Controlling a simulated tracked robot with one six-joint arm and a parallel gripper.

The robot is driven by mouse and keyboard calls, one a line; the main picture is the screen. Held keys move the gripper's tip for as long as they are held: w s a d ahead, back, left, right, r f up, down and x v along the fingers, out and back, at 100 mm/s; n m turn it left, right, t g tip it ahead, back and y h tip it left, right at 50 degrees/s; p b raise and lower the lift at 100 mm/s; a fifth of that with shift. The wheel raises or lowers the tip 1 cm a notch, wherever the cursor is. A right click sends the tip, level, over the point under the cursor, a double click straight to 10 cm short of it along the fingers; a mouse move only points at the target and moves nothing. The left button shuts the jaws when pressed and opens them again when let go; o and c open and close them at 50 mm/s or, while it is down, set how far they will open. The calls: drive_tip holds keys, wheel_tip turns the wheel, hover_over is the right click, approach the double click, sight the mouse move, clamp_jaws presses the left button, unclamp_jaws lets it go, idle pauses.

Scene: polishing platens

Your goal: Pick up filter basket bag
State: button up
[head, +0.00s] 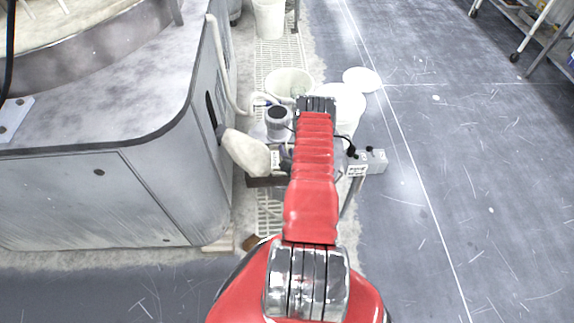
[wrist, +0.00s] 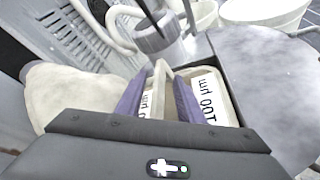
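A cream bag (head: 246,152), which looks like the filter basket bag, hangs by the machine's side, left of my arm in the head view. In the wrist view the cream bag (wrist: 82,92) lies at the left, apart from my fingers. My gripper (wrist: 160,78) has its two purple fingers spread with a gap between them. They sit over a cream divided tray (wrist: 160,72), and I see no bag between them. Labels reading "100 µm" and "µm" show in its compartments. My arm hides most of the gripper in the head view.
A grey cup-like cylinder (head: 277,119) stands just beyond my gripper, with a white bucket (head: 289,82) behind it. A grey box with knobs (head: 368,161) is at the right. The machine cabinet (head: 120,195) borders the left. The floor (head: 470,190) at the right is open.

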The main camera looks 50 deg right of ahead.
drive_tip(key=shift+c, duration=0.2)
clamp_jaws()
idle(1.3)
